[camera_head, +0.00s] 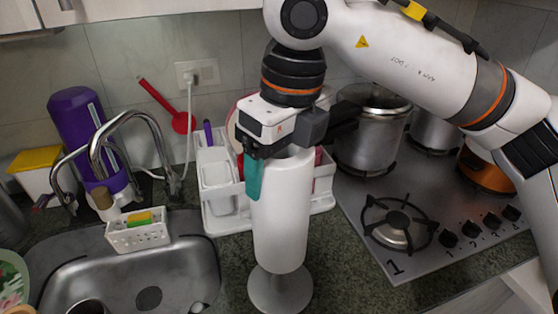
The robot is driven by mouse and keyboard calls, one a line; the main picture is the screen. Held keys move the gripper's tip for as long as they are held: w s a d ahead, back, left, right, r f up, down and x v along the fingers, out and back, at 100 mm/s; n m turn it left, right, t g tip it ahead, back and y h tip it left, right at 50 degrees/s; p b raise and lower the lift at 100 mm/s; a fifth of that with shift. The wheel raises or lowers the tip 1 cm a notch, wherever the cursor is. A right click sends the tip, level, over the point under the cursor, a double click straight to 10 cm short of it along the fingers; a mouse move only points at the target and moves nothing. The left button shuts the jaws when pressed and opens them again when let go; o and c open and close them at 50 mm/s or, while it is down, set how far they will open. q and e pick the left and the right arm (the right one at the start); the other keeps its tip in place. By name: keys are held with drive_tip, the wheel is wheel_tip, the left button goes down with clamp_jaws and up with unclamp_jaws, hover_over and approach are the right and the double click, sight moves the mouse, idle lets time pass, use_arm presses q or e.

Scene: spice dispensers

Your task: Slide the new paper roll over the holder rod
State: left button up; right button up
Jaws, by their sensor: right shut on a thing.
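The white paper roll (283,215) stands upright in the middle of the view, above and around the line of the round metal holder base (280,290). Its lower end is at or just above the base; I cannot tell whether they touch. The holder rod is hidden, so I cannot see how it sits in the roll. My right gripper (275,155) is at the roll's top end, pointing down, shut on the roll, with a teal finger pad against its left side. My left gripper is not in view.
A white dish rack (217,215) stands close behind the roll. A sink (150,270) with a tap is at the left. The gas hob (410,255) with steel pots (372,130) and an orange pot (487,170) is at the right.

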drive_tip(key=shift+f+b, duration=3.95)
drive_tip(key=shift+f, duration=0.6)
drive_tip(key=shift+r, duration=0.1)
drive_tip(key=o, duration=1.4)
drive_tip(key=r, duration=0.4)
drive_tip(key=s+d+r, duration=0.1)
drive_tip(key=r, duration=0.7)
drive_tip(key=shift+s+d, duration=0.15)
